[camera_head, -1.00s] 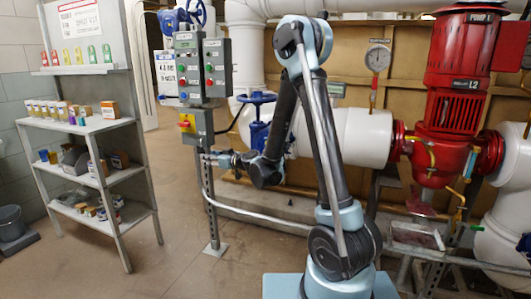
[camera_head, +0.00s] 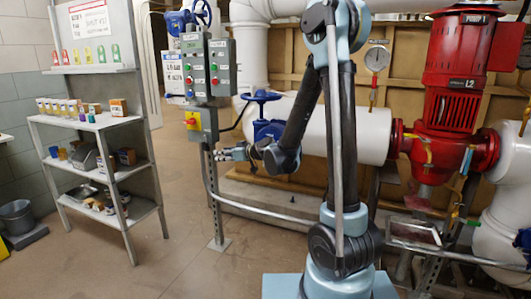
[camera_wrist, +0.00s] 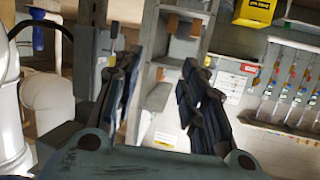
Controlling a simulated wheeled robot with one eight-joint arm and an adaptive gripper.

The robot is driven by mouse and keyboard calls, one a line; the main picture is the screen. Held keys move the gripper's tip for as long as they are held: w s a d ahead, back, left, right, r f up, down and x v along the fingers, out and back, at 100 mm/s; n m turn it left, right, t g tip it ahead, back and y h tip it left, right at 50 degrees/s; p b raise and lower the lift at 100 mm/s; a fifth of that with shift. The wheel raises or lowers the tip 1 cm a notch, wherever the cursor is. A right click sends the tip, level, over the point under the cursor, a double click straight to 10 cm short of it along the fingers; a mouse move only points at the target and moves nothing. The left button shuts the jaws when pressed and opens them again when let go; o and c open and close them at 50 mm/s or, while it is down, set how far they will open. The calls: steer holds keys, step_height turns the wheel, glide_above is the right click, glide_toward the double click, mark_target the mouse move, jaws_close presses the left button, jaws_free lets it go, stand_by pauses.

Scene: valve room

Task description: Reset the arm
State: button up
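My gripper (camera_head: 228,154) points left in the head view, at the end of my folded arm. It is in front of the post (camera_head: 214,190) that carries the grey switch boxes, with the blue valve (camera_head: 262,97) close to its right. I cannot tell the exact gap to the post. In the wrist view my gripper (camera_wrist: 157,85) has its two dark fingers spread apart, with nothing between them. The camera looks past them at grey box and post parts and a yellow box (camera_wrist: 256,13).
A grey shelf unit (camera_head: 130,225) with small boxes and bottles stands at left. The switch boxes (camera_head: 210,68) are near my gripper. White pipes (camera_head: 365,130) and a red pump (camera_head: 450,85) are behind and right of my arm. Open floor lies between shelf and post.

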steer(key=s+d+f+m+g+h, duration=0.3)
steer(key=s+d+f+m+h, duration=0.1)
steer(key=s+d, duration=1.3)
steer(key=s+d+f+m+g+h, duration=0.3)
steer(key=s+d+m+h, duration=0.3)
steer(key=s+d, duration=1.1)
steer(key=d+f+h, duration=0.1)
steer(key=d+h, duration=0.1)
steer(key=shift+d, duration=0.4)
steer(key=shift+f, duration=0.1)
steer(key=shift+w+f, duration=0.2)
steer(key=shift+w, duration=0.3)
steer(key=shift+c, duration=0.6)
